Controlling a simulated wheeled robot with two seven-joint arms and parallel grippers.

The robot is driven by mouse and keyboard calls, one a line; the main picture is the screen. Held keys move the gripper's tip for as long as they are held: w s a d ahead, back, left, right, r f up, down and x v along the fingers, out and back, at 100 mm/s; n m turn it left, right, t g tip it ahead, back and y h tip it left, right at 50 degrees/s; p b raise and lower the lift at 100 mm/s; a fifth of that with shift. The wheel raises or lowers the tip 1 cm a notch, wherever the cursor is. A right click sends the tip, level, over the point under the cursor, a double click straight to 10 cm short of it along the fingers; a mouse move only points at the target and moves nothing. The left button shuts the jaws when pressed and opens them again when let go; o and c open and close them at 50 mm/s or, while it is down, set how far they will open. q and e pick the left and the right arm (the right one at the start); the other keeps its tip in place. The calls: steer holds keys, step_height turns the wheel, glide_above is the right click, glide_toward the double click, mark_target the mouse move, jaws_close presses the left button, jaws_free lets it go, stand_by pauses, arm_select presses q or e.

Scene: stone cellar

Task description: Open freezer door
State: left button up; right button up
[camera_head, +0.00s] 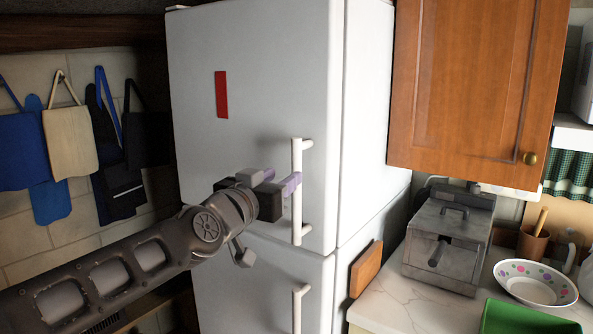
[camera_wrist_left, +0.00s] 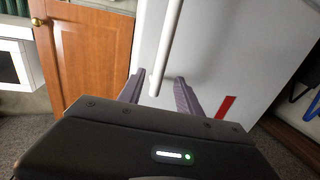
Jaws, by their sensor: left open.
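The tall white fridge-freezer (camera_head: 255,60) has an upper door (camera_head: 260,110) and a lower door (camera_head: 250,290), both looking shut. I cannot tell which is the freezer door. The upper door's white vertical bar handle (camera_head: 297,220) is at its right edge; the lower door's handle (camera_head: 297,315) is below it. My left gripper (camera_head: 282,180) is open at the upper handle, its purple fingers reaching the bar's upper half. In the left wrist view, the handle (camera_wrist_left: 168,45) runs between the open fingers (camera_wrist_left: 160,82); contact is unclear. My right gripper is out of view.
A wooden wall cabinet (camera_head: 465,80) hangs right of the fridge. Below it, a counter (camera_head: 390,310) carries a metal fryer (camera_head: 450,240), a bowl (camera_head: 535,285) and a green tray (camera_head: 515,320). Aprons (camera_head: 70,140) hang on the left wall.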

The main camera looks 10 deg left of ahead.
mark_target(294, 169)
arm_select(q)
steer(key=shift+w, duration=0.1)
steer(key=w, duration=0.2)
steer(key=w+d, duration=0.1)
steer(key=w, duration=0.2)
steer(key=w+p, duration=0.1)
steer(key=w, duration=0.1)
steer(key=shift+w+d+f, duration=0.1)
steer(key=shift+w+d, duration=0.1)
steer(key=shift+w, duration=0.15)
steer(key=shift+c, duration=0.5)
jaws_close()
stand_by(0.9)
